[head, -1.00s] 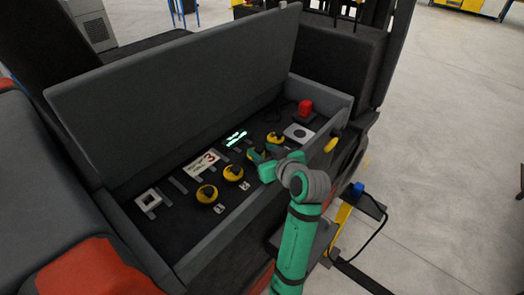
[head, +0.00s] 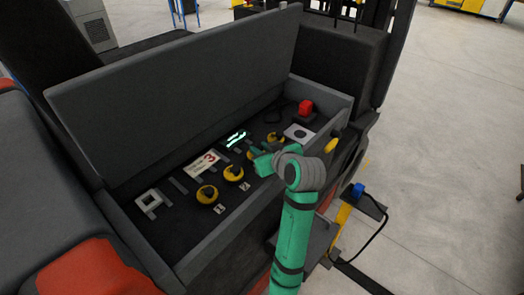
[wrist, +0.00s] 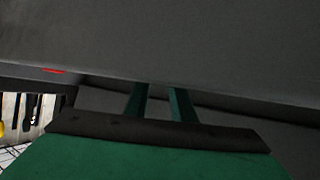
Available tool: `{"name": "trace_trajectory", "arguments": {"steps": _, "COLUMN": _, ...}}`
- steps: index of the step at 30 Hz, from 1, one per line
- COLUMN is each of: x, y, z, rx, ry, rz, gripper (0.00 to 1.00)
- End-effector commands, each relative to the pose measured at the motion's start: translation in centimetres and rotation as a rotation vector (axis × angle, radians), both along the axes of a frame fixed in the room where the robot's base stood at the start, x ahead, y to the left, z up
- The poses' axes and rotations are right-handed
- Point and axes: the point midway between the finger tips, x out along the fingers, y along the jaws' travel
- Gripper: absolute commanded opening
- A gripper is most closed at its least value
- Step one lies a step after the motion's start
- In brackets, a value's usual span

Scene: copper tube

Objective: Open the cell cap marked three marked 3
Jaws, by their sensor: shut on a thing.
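Several yellow-and-black cell caps stand in a row in the open battery box: a left one (head: 207,194), one right of it (head: 233,173) and a far right one (head: 276,138). My gripper (head: 258,155) is at the place in the row between the last two, where it covers the cap there. It is shut on that cap, and its fingers show apart in the wrist view (wrist: 160,103), with the held part hidden. A sign with a red 3 (head: 208,160) lies behind the row.
The raised grey lid (head: 170,95) stands along the back of the box. The box's front wall (head: 225,235) runs below my arm. A red connector (head: 305,107) and a white square plate (head: 299,133) sit at the right end.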

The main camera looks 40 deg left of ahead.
Motion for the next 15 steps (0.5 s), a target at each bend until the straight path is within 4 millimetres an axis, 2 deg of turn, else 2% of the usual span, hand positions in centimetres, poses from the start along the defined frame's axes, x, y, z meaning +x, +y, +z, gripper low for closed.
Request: {"name": "trace_trajectory", "arguments": {"steps": 15, "x": 0.4, "y": 2.3, "z": 2.3, "rx": -0.421, "ry": 0.029, "rz": -0.003, "gripper": 0.01}}
